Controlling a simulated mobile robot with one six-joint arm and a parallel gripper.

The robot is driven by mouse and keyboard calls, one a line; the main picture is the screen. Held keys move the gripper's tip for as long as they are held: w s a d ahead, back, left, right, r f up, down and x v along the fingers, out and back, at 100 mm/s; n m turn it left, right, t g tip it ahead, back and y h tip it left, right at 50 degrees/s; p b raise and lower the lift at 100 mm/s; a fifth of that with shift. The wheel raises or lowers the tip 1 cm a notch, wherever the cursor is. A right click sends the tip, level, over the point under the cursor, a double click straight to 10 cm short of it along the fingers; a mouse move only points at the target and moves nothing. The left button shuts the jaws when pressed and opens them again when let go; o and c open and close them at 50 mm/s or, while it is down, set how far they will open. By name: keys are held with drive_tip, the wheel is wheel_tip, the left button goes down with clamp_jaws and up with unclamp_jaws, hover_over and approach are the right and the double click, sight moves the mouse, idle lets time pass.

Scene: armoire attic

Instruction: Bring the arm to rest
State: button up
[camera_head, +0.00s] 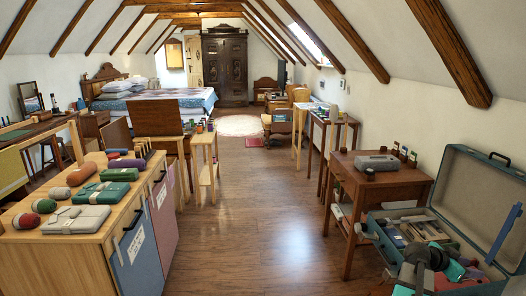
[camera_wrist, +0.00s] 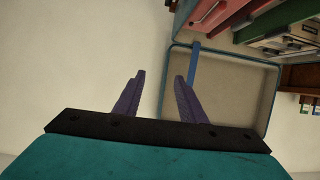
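My gripper (camera_wrist: 159,75) shows in the wrist view with its two purple fingers apart and nothing between them. Beyond the fingers are a pale wall and the open suitcase (camera_wrist: 263,62), which appears turned on its side. In the head view, my folded arm (camera_head: 428,262), grey and teal, is low at the right, in front of the open blue suitcase (camera_head: 464,165). It hides part of the suitcase's near side. I cannot make out the fingers in the head view.
A small wooden table (camera_head: 378,176) with a grey case (camera_head: 377,162) and jars stands left of the suitcase. A wooden cabinet (camera_head: 62,258) with yarn balls and folded cloths stands at the left. The wooden floor (camera_head: 265,240) between them is clear.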

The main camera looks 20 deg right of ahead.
drive_tip(key=w+a+f+n+t+y+p, duration=0.1)
drive_tip(key=w+a+f+n+t+p, duration=0.2)
drive_tip(key=w+a+f, duration=1.05)
drive_tip(key=w+a+f+n+y+p, duration=0.1)
drive_tip(key=w+a+f+n+y, duration=0.1)
drive_tip(key=a+f, duration=0.6)
drive_tip(key=w+a+f+n+y, duration=0.1)
drive_tip(key=w+a+f+n, duration=0.2)
drive_tip(key=a, duration=0.9)
drive_tip(key=s+a+f+n+y+p, duration=0.1)
drive_tip(key=s+a+f, duration=0.25)
drive_tip(key=a, duration=0.25)
drive_tip(key=s+a+f+n+g+y, duration=0.1)
drive_tip(key=s+a+f+n+y, duration=0.2)
drive_tip(key=a, duration=0.4)
drive_tip(key=s+a+f+p, duration=0.1)
drive_tip(key=s+a+f, duration=0.2)
drive_tip(key=a+f, duration=0.25)
drive_tip(key=s+a+f+n+g+y, duration=0.1)
drive_tip(key=s+a+n+g+y, duration=0.1)
drive_tip(key=s+a+n, duration=0.2)
drive_tip(key=s+a+f+n+g+y, duration=0.2)
drive_tip(key=s+a+n+y, duration=0.1)
drive_tip(key=s+a, duration=0.8)
drive_tip(key=shift+a+f+n+p, duration=0.2)
drive_tip(key=shift+a+n+p, duration=0.2)
drive_tip(key=shift+a+n, duration=0.25)
